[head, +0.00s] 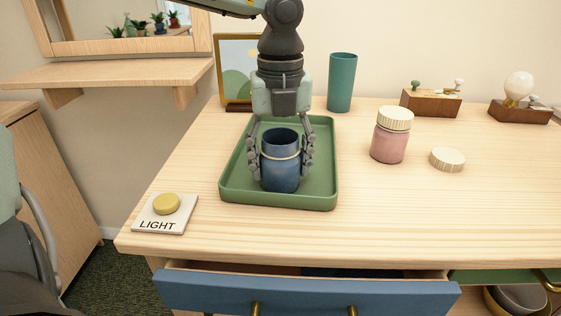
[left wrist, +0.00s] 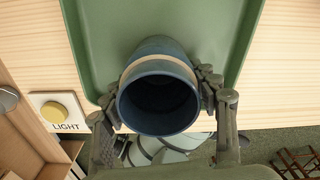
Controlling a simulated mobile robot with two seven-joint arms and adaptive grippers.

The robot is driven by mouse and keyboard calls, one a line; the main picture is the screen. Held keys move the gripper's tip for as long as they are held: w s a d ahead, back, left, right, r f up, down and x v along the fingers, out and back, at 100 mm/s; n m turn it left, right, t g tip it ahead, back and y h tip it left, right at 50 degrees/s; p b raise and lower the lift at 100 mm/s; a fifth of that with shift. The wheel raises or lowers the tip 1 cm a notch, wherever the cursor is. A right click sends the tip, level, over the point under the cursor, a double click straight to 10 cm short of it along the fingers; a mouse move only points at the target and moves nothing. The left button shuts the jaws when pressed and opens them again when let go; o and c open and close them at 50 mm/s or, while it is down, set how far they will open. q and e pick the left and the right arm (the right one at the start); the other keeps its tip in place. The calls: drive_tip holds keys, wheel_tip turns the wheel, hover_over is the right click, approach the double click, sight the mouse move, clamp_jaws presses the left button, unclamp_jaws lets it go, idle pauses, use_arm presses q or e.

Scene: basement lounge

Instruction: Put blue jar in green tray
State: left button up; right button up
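The blue jar (head: 280,172), open at the top with a pale band around it, is upright within the green tray (head: 237,187) near its front edge. I cannot tell whether its base touches the tray floor. My left gripper (head: 282,165) comes down from above with a finger on each side of the jar, and it looks shut on it. The left wrist view shows the dark open mouth of the jar (left wrist: 158,103) between the fingers (left wrist: 160,108), with the tray (left wrist: 95,40) behind it. My right gripper is not in view.
A pink jar (head: 389,142) with a cream lid and a loose cream lid (head: 447,159) stand right of the tray. A teal cup (head: 342,82) and a picture frame (head: 235,60) are behind. A LIGHT button (head: 166,205) is at left. The blue drawer (head: 305,294) is partly open.

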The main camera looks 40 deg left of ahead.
use_arm(q)
drive_tip(key=o, duration=0.4)
drive_tip(key=shift+r, duration=0.1)
drive_tip(key=shift+r+p, duration=0.15)
drive_tip(key=shift+p, duration=0.25)
wheel_tip(320, 180, up, 12)
drive_tip(key=shift+f, duration=0.1)
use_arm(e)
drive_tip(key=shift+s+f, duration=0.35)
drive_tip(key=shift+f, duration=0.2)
